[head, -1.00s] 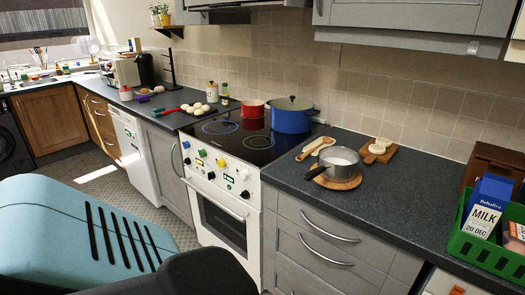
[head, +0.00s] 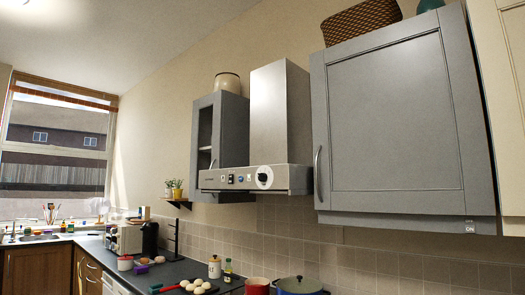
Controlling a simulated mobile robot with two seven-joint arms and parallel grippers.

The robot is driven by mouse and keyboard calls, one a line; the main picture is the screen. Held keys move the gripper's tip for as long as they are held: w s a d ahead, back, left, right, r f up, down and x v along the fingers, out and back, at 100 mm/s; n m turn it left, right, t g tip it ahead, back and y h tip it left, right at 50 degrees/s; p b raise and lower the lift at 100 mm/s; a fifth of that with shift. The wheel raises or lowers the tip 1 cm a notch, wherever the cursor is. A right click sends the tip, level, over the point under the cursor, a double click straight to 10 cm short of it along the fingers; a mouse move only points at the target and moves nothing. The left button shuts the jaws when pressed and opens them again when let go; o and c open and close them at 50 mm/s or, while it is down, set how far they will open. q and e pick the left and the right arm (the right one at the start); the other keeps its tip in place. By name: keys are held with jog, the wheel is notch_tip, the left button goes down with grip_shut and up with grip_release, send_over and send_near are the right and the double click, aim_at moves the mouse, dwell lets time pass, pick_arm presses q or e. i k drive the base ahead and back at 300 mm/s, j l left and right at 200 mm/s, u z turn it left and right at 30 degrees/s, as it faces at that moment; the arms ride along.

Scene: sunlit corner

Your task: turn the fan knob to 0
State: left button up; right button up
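Neither of my grippers shows in the head view, and nothing is touching the knob.
A grey wall cabinet (head: 390,115) with a vertical handle is right of the hood. A smaller cabinet (head: 218,130) is behind it on the left. Below are a blue pot (head: 299,287), a red pot (head: 257,287) and a bottle (head: 228,268). The air before the hood looks clear.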

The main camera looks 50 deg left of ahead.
aim_at(262, 177)
jog(key=u, duration=1.55)
jog(key=i+j+z, duration=0.2)
jog(key=i+z, duration=0.15)
jog(key=i, duration=0.15)
jog(key=i+j+z, duration=0.75)
jog(key=i+j, duration=0.1)
